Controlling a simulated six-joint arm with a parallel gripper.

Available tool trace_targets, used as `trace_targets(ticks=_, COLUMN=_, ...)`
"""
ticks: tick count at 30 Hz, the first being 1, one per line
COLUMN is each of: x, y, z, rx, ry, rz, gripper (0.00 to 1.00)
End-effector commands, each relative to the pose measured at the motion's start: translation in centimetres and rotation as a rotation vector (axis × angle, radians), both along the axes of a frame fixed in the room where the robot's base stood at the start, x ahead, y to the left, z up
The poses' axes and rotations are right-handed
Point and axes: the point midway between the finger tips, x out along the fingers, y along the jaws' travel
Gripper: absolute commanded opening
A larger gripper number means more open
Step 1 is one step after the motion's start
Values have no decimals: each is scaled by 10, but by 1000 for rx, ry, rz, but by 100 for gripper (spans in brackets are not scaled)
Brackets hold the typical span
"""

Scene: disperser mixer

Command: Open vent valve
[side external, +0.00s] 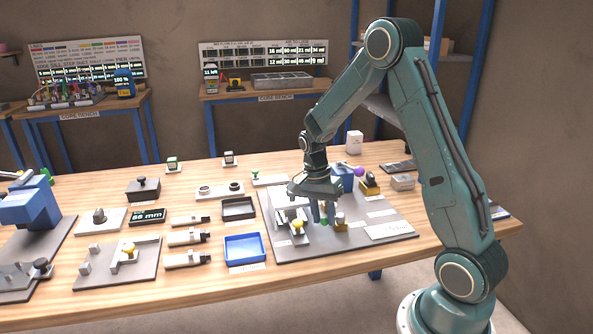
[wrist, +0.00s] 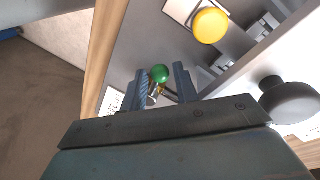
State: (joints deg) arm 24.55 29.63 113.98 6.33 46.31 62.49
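My gripper (side external: 323,212) points down over the grey base plate (side external: 375,213) on the right of the bench. In the wrist view its two fingers (wrist: 161,82) are apart, with a green ball knob (wrist: 160,73) showing between them. The knob sits by a small metal and brass fitting (wrist: 154,97); this looks like the vent valve, but no readable label confirms it. Contact with the knob cannot be told. The green knob is partly hidden by the fingers in the side view. A yellow knob (wrist: 211,25) stands farther up in the wrist view.
A black round knob (wrist: 291,101) stands close on the gripper's right in the wrist view. A blue tray (side external: 245,249) and a dark tray (side external: 238,208) lie left of the plate. The plate's front right holds only flat labels. A grey box (side external: 402,181) stands behind.

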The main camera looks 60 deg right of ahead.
Motion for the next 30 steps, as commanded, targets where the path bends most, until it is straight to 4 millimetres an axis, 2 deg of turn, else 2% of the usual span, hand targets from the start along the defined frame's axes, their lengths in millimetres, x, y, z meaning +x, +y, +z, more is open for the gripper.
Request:
trace_targets(ticks=5, x=0, y=0, z=0, rx=0, ry=0, rz=0, gripper=30)
trace_targets(ticks=10, x=0, y=0, z=0, rx=0, ry=0, rz=0, gripper=0)
trace_targets(ticks=20, x=-1, y=1, z=0, rx=0, ry=0, rz=25, gripper=0)
trace_targets(ticks=30, x=-8, y=6, z=0, rx=-1, ry=0, rz=184, gripper=0)
